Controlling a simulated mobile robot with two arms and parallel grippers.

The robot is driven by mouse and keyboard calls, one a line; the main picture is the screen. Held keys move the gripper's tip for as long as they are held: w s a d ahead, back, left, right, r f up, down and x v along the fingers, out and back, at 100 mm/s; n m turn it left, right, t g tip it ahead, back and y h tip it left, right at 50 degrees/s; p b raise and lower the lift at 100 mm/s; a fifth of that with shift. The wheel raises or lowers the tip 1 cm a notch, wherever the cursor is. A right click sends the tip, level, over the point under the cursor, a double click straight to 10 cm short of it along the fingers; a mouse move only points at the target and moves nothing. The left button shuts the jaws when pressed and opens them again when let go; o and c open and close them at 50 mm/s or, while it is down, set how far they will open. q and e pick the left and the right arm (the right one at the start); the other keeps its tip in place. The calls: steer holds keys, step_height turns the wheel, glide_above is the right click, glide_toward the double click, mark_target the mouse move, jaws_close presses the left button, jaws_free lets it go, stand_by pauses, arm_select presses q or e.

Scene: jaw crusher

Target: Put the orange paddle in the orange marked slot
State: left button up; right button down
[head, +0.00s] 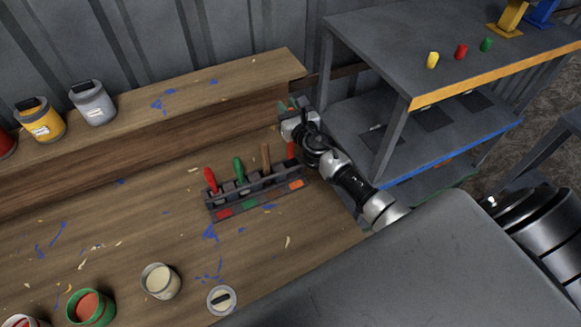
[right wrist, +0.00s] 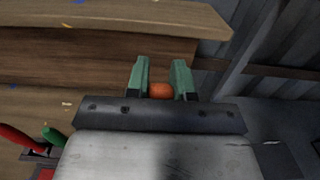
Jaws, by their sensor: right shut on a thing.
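My right gripper (head: 287,104) is over the back right end of the wooden bench, beyond the slotted rack. In the right wrist view, its green fingers (right wrist: 160,82) are closed on an orange rounded thing, seen end-on, which I take for the orange paddle (right wrist: 160,91). The rest of it is hidden. The dark rack (head: 255,193) has red, green and orange marks; the orange mark (head: 296,184) is at its right end. An orange-red piece (head: 291,150) shows above that end, below my wrist; I cannot tell whether it belongs to the held paddle. My left gripper is not in view.
Red (head: 211,180), green (head: 239,169) and brown (head: 266,157) handles stand in the rack. Paint cans (head: 161,281) stand at the bench front, others (head: 94,103) on the back ledge. A metal shelf unit (head: 390,60) stands right. The bench left of the rack is mostly clear.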

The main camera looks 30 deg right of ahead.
step_height(320, 180, down, 10)
steer(key=b, duration=0.8)
steer(key=shift+w+d, duration=0.15)
steer(key=shift+w, duration=0.2)
steer(key=shift+f+b, duration=0.2)
steer(key=shift+b, duration=0.25)
steer(key=c, duration=1)
jaws_free()
steer(key=shift+r, duration=0.15)
